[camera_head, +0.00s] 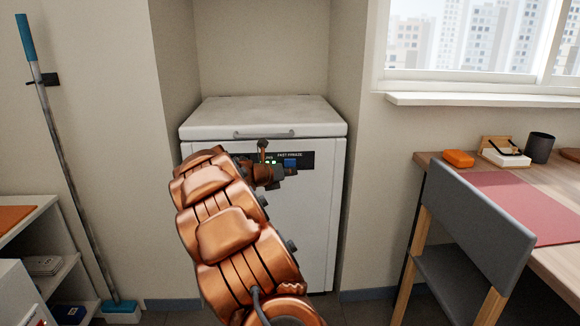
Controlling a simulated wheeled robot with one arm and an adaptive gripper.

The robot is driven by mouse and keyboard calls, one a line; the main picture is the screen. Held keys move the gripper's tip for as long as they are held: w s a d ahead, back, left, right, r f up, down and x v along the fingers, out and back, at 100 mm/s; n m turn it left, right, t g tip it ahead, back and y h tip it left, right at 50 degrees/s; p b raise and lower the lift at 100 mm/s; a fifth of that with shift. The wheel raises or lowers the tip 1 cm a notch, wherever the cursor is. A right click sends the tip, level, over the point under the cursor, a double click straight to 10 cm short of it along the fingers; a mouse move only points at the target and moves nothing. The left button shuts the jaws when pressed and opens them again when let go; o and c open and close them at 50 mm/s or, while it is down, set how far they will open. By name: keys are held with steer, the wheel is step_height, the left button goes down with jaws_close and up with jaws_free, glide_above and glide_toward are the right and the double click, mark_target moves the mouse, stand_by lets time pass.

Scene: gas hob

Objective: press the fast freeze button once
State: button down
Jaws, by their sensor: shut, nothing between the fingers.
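The white chest freezer (318,205) stands in the wall recess with its lid closed. A dark control panel (307,155) on its front carries the label FAST FREEZE, and the blue fast freeze button (290,163) shows below that label. My gripper (285,174) is small and dark at the end of my copper arm, in front of the panel, just below and left of the button. It is shut with nothing held. I cannot tell whether it touches the button or the panel. My arm and gripper hide the panel's left part.
Green indicator lights (269,161) show left of the button. The lid handle (264,134) sits above the panel. A grey chair (480,215) and a wooden desk (545,210) stand at the right. White shelves (45,245) and a leaning mop (66,160) are at the left.

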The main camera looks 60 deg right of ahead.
mark_target(296, 166)
steer(key=shift+w+d+p, duration=0.8)
steer(key=shift+d+p, duration=0.15)
steer(key=shift+w+d+r+p, duration=0.15)
steer(key=shift+w+d+p, duration=0.1)
steer(key=shift+p, duration=0.55)
stand_by(0.5)
steer(key=shift+w+d+p, duration=0.25)
steer(key=shift+d+p, duration=0.15)
steer(key=shift+p, duration=0.2)
stand_by(1.1)
steer(key=shift+a, duration=0.15)
steer(key=shift+s+a, duration=0.5)
steer(key=shift+a, duration=0.1)
